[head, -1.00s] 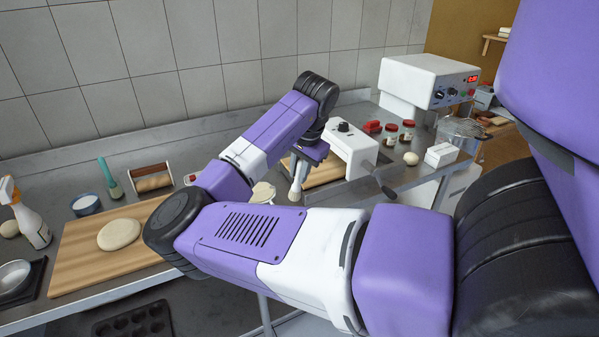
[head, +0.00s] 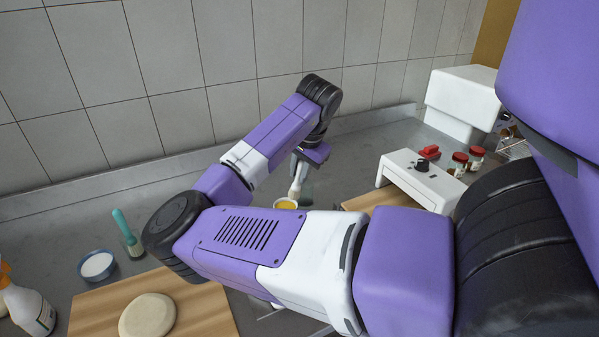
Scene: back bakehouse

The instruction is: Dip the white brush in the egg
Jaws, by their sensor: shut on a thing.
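My gripper (head: 305,160) points down and is shut on the white brush (head: 298,178), which hangs steeply below it. A small bowl of yellow egg (head: 286,204) stands on the counter just under the brush, partly hidden by my forearm. The brush's lower end appears at or just behind the bowl's back rim. I cannot tell whether it is in the egg, above it or behind the bowl.
A teal brush (head: 128,235) stands on the left beside a blue-rimmed bowl of white stuff (head: 97,265). A wooden board (head: 205,312) bears dough (head: 147,316). A spray bottle (head: 28,308) stands far left. A white machine (head: 415,175) and red-lidded jars (head: 458,162) stand right.

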